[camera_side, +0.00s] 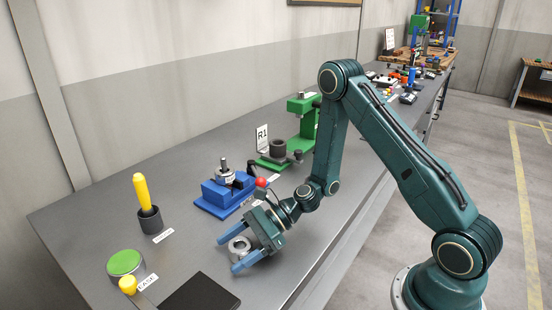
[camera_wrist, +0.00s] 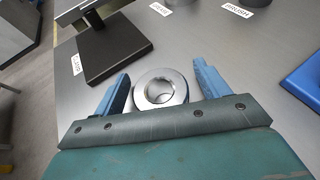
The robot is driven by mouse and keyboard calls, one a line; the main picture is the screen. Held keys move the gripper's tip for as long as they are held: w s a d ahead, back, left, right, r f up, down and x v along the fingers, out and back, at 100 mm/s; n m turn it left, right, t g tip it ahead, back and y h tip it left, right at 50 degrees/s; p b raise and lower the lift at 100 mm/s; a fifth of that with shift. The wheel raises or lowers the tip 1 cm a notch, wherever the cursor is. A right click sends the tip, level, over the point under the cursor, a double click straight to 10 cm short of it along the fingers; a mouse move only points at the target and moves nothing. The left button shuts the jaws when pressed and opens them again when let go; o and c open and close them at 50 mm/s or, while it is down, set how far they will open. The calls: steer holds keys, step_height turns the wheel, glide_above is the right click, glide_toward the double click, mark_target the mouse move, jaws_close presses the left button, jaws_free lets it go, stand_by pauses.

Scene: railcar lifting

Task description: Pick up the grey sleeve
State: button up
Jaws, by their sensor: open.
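The grey sleeve (camera_side: 239,247) is a short metallic ring with a central hole, standing on the grey bench with its hole facing up. It also shows in the wrist view (camera_wrist: 146,89), close in front of my gripper. My gripper (camera_side: 226,253) is open, low over the bench, with its two blue fingers on either side of the sleeve. In the wrist view, my gripper (camera_wrist: 162,76) has a gap between each finger and the sleeve. Nothing is held. I cannot tell how far the fingertips are above the bench.
A blue fixture (camera_side: 225,192) and a green press (camera_side: 303,125) stand behind my gripper.

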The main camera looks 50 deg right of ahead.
mark_target(231, 244)
steer(key=shift+w+a+f, duration=0.1)
steer(key=shift+w+a, duration=0.05)
steer(key=shift+a, duration=0.1)
stand_by(0.3)
steer(key=c, duration=1.2)
steer(key=shift+r, duration=0.2)
step_height(231, 244, up, 20)
steer(key=shift+f, duration=0.15)
stand_by(0.7)
steer(key=w+d+m+t+h, duration=0.1)
steer(key=w+d+m, duration=0.1)
steer(key=w+d, duration=0.2)
steer(key=w+d+m+t+h, duration=0.2)
steer(key=w+d, duration=0.3)
steer(key=w, duration=0.3)
steer(key=w+d+m+t+h, duration=0.1)
steer(key=w+d+m+t, duration=0.1)
steer(key=w+d, duration=0.3)
steer(key=shift+w+d+f, duration=0.1)
steer(key=shift+w+d, duration=0.15)
steer(key=shift+w, duration=0.5)
